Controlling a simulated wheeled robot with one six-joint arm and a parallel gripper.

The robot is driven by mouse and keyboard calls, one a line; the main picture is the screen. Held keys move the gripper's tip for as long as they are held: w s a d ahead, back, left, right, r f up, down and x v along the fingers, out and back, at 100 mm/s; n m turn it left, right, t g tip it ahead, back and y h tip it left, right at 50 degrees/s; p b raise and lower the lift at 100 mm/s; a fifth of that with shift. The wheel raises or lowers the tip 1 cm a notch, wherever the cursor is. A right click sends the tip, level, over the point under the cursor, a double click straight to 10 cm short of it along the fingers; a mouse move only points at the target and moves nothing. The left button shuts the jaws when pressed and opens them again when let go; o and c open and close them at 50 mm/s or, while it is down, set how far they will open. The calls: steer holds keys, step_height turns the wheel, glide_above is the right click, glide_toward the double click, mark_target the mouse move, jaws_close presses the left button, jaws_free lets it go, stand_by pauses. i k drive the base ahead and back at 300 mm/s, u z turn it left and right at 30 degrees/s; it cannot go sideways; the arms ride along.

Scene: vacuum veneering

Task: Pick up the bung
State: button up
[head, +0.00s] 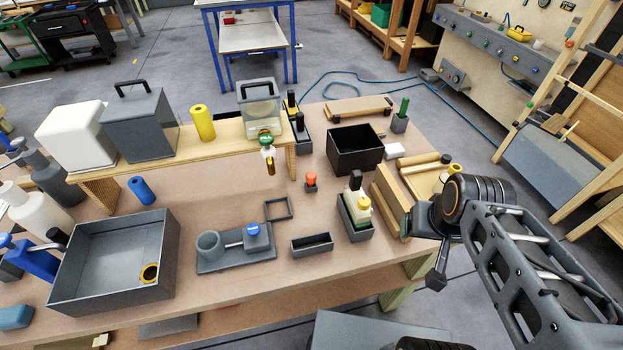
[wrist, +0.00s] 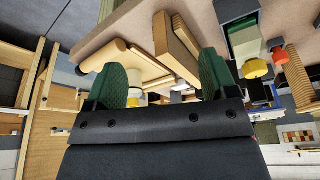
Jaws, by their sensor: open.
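No piece is labelled as the bung. The small orange-red knob-like piece (head: 311,178) standing in a small grey block near the middle of the bench looks most like it, but I cannot be sure. An orange piece (wrist: 274,43), probably the same one, shows at the right of the wrist view. My gripper (head: 436,279) hangs at the bench's right edge, well to the right of that piece. In the wrist view my gripper (wrist: 165,80) has its two green finger pads wide apart, with nothing held between them.
A grey holder with yellow-topped bottles (head: 357,212) and an upright wooden board (head: 389,202) stand between my gripper and the orange piece. A black bin (head: 355,150) is behind. A small grey tray (head: 312,244) lies in front. A wooden shelf (head: 215,143) stands at the left.

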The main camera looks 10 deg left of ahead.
mark_target(310, 177)
steer(key=u, duration=3.45)
steer(key=k, duration=0.5)
steer(key=z, duration=0.7)
